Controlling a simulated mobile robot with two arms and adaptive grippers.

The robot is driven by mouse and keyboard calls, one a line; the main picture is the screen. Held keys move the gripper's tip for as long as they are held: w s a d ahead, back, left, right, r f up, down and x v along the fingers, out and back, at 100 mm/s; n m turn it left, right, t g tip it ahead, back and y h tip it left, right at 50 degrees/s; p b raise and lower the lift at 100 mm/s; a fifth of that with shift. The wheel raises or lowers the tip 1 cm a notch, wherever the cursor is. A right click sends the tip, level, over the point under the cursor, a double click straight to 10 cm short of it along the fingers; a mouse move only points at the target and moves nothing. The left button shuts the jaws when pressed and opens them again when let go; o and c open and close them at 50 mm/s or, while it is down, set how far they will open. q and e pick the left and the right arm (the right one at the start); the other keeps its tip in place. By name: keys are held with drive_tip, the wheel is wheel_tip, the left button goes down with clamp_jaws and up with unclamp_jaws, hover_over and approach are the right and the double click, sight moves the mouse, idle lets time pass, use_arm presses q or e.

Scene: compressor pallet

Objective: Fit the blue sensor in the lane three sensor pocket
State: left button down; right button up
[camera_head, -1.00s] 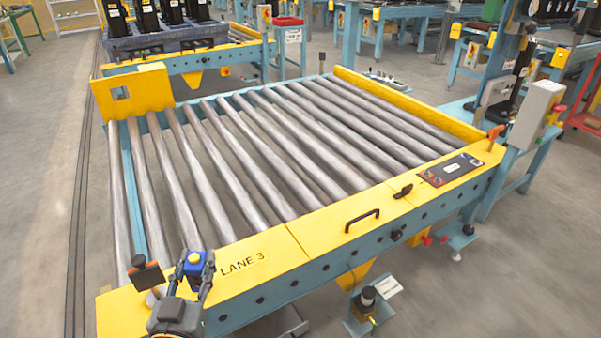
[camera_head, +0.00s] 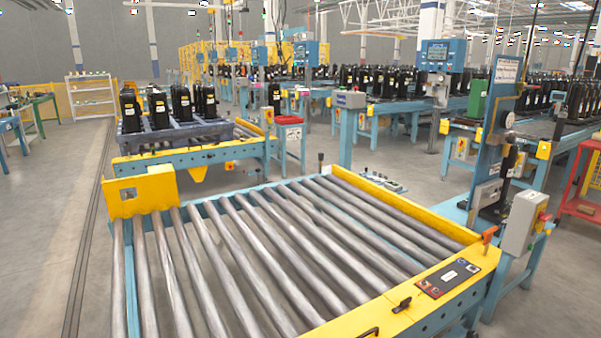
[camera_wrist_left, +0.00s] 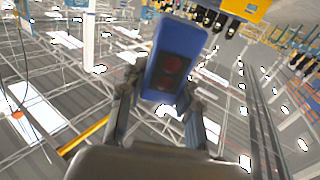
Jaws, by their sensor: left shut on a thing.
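The sensor stands up out of the fingers, clear of other things. Neither it nor my left gripper shows in the head view now. A yellow plate with a square opening (camera_head: 140,191) stands at the far left corner of the roller conveyor (camera_head: 270,232); I cannot tell whether this opening is the sensor pocket. My right gripper is in neither view.
A yellow rail with a dark control panel (camera_head: 448,277) runs along the conveyor's near right side. A grey switch box (camera_head: 520,222) stands at the right. Behind the conveyor a pallet (camera_head: 175,138) carries black compressors. Open floor (camera_head: 60,215) lies to the left.

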use_arm(q)
drive_tip(key=shift+s+r+p, duration=0.35)
drive_tip(key=shift+r, duration=0.3)
drive_tip(key=shift+s+r+p, duration=0.3)
drive_tip(key=shift+r+p, duration=0.05)
drive_tip(key=shift+r, duration=0.25)
drive_tip(key=shift+s, duration=0.15)
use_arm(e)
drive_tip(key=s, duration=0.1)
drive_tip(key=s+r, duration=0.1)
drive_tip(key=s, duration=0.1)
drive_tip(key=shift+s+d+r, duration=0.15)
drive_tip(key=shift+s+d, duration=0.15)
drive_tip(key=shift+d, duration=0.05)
